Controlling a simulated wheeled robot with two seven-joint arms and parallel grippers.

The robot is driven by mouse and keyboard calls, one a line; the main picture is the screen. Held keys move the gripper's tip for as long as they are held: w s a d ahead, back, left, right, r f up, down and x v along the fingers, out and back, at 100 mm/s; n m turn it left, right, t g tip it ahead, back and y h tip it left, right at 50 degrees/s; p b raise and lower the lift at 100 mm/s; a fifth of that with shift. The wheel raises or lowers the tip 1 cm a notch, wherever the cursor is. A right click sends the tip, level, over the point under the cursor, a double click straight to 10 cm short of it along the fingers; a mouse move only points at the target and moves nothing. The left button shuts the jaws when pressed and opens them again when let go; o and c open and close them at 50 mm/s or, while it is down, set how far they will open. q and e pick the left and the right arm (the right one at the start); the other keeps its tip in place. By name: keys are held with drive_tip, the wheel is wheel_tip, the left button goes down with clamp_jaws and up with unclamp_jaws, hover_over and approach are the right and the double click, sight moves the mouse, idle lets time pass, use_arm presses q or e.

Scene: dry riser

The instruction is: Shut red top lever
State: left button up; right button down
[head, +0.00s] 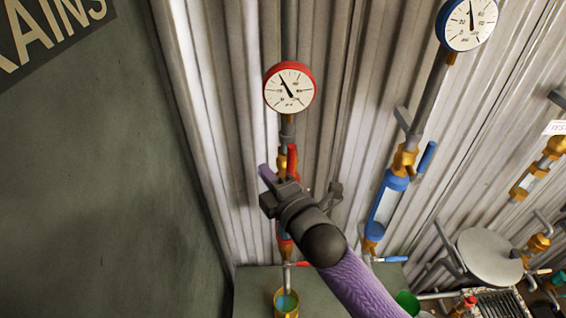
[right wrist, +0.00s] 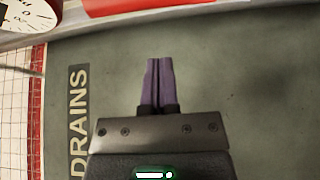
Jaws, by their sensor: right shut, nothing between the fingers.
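The red top lever (head: 292,160) stands upright beside the brass valve, just below the red-rimmed gauge (head: 289,88) in the head view. It lies along the pipe; its lower end is close to my gripper and partly hidden. My right gripper (head: 266,173) is just left of the lever, its purple fingers together with nothing between them. I cannot tell whether it touches the lever. In the right wrist view the gripper (right wrist: 160,62) shows both fingers side by side, pointing at the green wall. My left gripper is out of view.
A lower red lever (head: 303,264) lies level above a brass cup (head: 287,303). To the right is a blue-marked pipe with a blue top lever (head: 427,157) and a blue-rimmed gauge (head: 467,22). A green wall (head: 90,190) with a DRAINS sign (right wrist: 79,120) stands left.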

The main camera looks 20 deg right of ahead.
sight(291, 161)
drive_tip(key=d, duration=0.1)
drive_tip(key=w+d+p, duration=0.1)
drive_tip(key=d, duration=0.1)
drive_tip(key=shift+w+d+f, duration=0.1)
drive_tip(key=shift+d, duration=0.2)
